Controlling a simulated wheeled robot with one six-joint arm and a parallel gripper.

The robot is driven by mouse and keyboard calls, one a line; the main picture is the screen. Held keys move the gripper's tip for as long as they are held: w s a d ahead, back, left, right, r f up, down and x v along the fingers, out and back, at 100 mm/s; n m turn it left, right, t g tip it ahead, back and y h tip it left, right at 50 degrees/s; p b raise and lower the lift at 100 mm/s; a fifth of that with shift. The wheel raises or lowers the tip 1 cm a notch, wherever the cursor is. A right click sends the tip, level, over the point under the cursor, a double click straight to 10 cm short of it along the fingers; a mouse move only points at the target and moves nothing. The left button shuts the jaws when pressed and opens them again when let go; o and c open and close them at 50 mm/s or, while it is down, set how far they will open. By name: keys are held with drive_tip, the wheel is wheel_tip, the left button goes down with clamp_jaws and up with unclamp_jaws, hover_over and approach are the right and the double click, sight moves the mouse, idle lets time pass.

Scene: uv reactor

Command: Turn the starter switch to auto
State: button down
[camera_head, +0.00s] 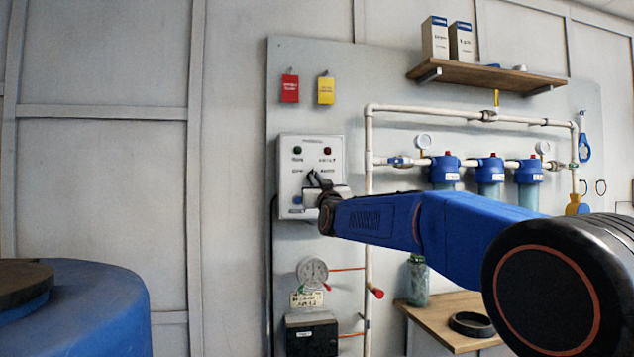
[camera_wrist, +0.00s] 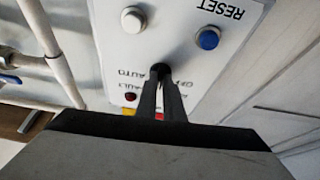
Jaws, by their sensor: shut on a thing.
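The starter panel (camera_head: 290,170) is a white box on the wall board, left of the pipes. It also shows in the wrist view (camera_wrist: 112,50), turned upside down. My gripper (camera_head: 318,180) is at the panel face. In the wrist view its two dark fingers (camera_wrist: 162,88) are close together on the dark starter switch knob (camera_wrist: 160,69), in the middle of the panel. The labels OFF and AUTO are beside the knob, partly behind the fingers. The fingers hide most of the knob, so I cannot tell which way it points.
A blue button (camera_wrist: 208,38) marked RESET and a white button (camera_wrist: 133,20) flank the switch. A red lamp (camera_wrist: 130,97) is near the fingers. White piping (camera_head: 369,230) runs right of the panel. A gauge (camera_head: 312,271) is below. A blue drum (camera_head: 100,310) stands front left.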

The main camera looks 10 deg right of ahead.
drive_tip(key=m+h, duration=0.1)
drive_tip(key=m, duration=0.2)
drive_tip(key=m+h, duration=0.2)
drive_tip(key=m, duration=0.1)
drive_tip(key=m+h, duration=0.1)
drive_tip(key=m, duration=0.2)
drive_tip(key=shift+a+r+m+g+h, duration=0.15)
drive_tip(key=shift+a+m+g+h, duration=0.15)
drive_tip(key=shift+a+g, duration=0.1)
drive_tip(key=c, duration=1.9)
unclamp_jaws()
drive_tip(key=shift+o, duration=0.2)
drive_tip(key=shift+s, duration=0.1)
drive_tip(key=v, duration=1.7)
drive_tip(key=shift+s+a, duration=0.15)
